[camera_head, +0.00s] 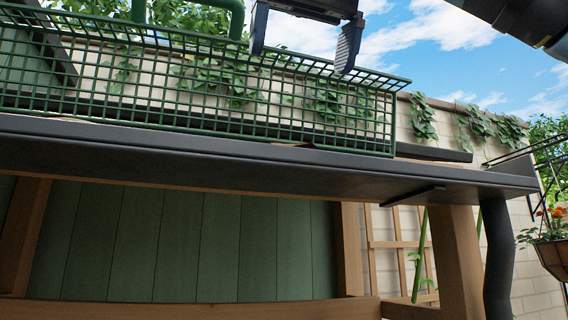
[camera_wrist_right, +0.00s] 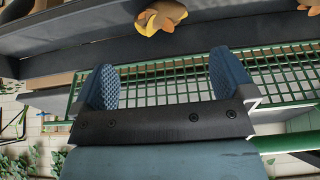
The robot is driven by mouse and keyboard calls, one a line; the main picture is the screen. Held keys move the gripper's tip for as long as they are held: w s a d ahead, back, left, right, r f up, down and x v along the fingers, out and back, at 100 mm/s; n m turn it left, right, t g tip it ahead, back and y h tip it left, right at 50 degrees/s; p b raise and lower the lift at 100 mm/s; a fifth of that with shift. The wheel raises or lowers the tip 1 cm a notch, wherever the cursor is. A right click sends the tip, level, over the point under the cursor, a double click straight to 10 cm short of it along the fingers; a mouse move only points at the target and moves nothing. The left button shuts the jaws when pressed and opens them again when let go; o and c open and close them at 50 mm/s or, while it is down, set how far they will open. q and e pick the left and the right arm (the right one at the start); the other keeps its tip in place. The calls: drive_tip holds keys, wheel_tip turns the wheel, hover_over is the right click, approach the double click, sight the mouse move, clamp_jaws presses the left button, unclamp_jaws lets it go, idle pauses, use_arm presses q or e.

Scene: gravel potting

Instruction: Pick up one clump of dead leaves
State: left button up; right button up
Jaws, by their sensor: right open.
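My right gripper (camera_head: 305,42) hangs at the top of the head view, above the green wire basket (camera_head: 393,120). In the right wrist view its two blue ribbed fingers (camera_wrist_right: 164,82) are spread wide, with nothing between them but the basket's mesh (camera_wrist_right: 180,88) farther off. A yellow-brown clump (camera_wrist_right: 162,16), which looks like dead leaves, lies on a dark surface beyond the fingertips, apart from them. A second brownish clump (camera_wrist_right: 312,6) is cut off at the top right corner. The head view shows no clump clearly. My left gripper is not in view.
The basket stands on a dark bench top (camera_head: 300,163) with wooden legs (camera_head: 458,260). A green tubular handle (camera_head: 236,15) rises from the basket. A hanging planter with orange flowers (camera_head: 553,255) is at the far right. An ivy-covered wall (camera_head: 425,115) stands behind.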

sight(308, 145)
drive_tip(key=x, duration=0.7)
drive_tip(key=shift+w+a+r+b, duration=0.1)
drive_tip(key=shift+w+b, duration=0.2)
drive_tip(key=shift+w, duration=0.05)
drive_tip(key=shift+f, duration=0.25)
drive_tip(key=x, duration=0.4)
drive_tip(key=shift+w+f+p, duration=0.1)
drive_tip(key=shift+w+p, duration=0.25)
drive_tip(key=shift+s, duration=0.3)
drive_tip(key=c, duration=0.7)
